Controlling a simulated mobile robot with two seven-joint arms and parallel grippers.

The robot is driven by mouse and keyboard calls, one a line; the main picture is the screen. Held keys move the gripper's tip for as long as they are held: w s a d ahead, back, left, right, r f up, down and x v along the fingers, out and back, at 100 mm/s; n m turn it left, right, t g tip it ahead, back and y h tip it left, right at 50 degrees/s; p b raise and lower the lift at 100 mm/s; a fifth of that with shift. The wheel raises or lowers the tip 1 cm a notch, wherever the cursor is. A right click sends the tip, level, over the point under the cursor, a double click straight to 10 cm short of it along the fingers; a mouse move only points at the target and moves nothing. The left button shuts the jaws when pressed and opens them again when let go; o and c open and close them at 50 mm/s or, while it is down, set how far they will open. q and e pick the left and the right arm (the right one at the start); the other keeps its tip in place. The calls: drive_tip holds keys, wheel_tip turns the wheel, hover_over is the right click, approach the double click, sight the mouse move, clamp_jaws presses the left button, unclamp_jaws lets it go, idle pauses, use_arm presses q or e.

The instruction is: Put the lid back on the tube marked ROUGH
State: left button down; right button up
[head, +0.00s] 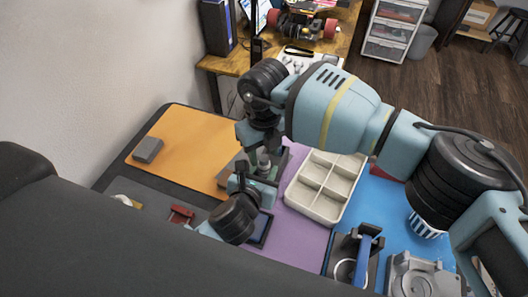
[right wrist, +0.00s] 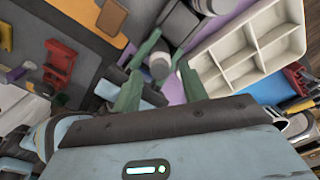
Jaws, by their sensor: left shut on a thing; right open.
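A small grey cylinder (right wrist: 160,62), which looks like a tube or its lid, sits between the fingers of my right gripper (right wrist: 163,75) in the right wrist view. The fingers are open, one on each side of it. In the head view the grey cylinder (head: 263,160) stands roughly upright below my right wrist. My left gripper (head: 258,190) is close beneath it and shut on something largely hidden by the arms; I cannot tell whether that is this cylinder. No ROUGH marking is readable, and tube and lid cannot be told apart.
A cream compartment tray (head: 324,187) stands right of the grippers on the purple mat (head: 290,235). A grey block (head: 147,150) lies on the orange mat (head: 185,140). A red part (head: 181,214) lies at left. A dark stand with a blue part (head: 366,245) is at front right.

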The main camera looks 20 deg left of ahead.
use_arm(q)
drive_tip(key=shift+f, duration=0.1)
use_arm(e)
drive_tip(key=shift+r, duration=1.75)
drive_tip(key=shift+c, duration=0.4)
drive_tip(key=shift+r+n, duration=1.7)
drive_tip(key=shift+f, duration=0.1)
drive_tip(key=shift+f, duration=3.9)
